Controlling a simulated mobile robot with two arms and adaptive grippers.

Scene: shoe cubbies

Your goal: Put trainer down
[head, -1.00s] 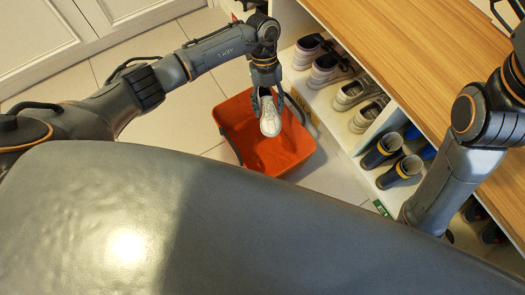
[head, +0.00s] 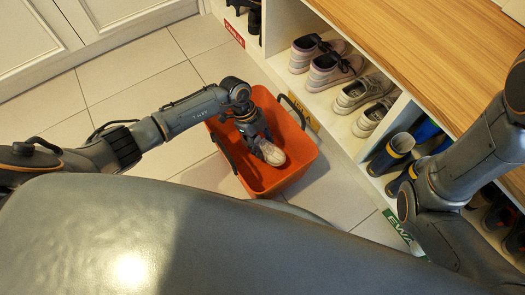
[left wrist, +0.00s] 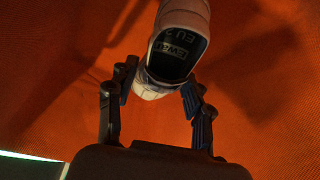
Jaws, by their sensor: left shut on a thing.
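A pale trainer (head: 271,154) is held by my left gripper (head: 259,142) inside the orange tub (head: 300,170) on the floor. In the left wrist view the trainer (left wrist: 180,18) is clamped between the two fingers of my left gripper (left wrist: 160,92). Its dark insole carries a label with letters that seem to read EWA. The orange of the tub fills the background there. I cannot tell whether the trainer touches the tub's bottom. My right arm is at the right in the head view, but its gripper is not visible.
A wood-topped shoe cubby (head: 430,40) stands right of the tub, holding several shoes, with pale trainers (head: 350,92) and dark boots (head: 390,152). Name tags include a green one (head: 400,228) reading EWA. The tub has dark handles (head: 292,108). Tiled floor (head: 120,95) is clear at left.

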